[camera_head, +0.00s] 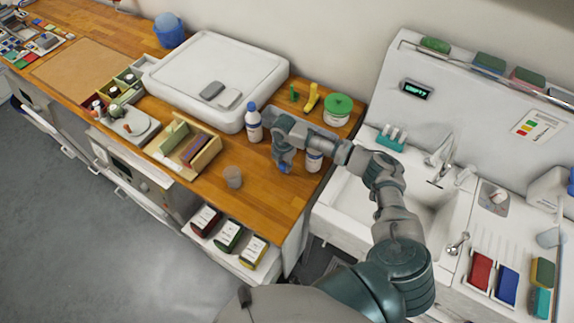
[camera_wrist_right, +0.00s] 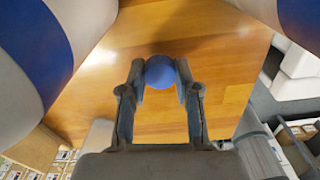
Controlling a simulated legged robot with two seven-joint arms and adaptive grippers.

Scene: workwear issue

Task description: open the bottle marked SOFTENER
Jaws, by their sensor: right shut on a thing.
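My right gripper (camera_head: 284,166) is over the wooden counter, pointing down and shut on a blue cap (camera_head: 283,169). In the right wrist view the round blue cap (camera_wrist_right: 160,72) sits between the two fingertips (camera_wrist_right: 160,80), with bare wood around it. A white bottle with a blue cap (camera_head: 253,122) stands upright to the left of the gripper. Another white bottle with a blue band (camera_head: 314,160) stands to its right; my arm hides its top. Parts of two white-and-blue bottles (camera_wrist_right: 40,50) flank the wrist view. The lettering is too small to read, so I cannot tell which is SOFTENER. My left gripper is out of view.
A brown cup (camera_head: 233,177) stands near the counter's front edge. A green-lidded tub (camera_head: 338,108) and a yellow item (camera_head: 311,98) are behind my arm. A wooden box (camera_head: 205,157) and a large white tray (camera_head: 190,75) lie left. The sink (camera_head: 345,200) is right.

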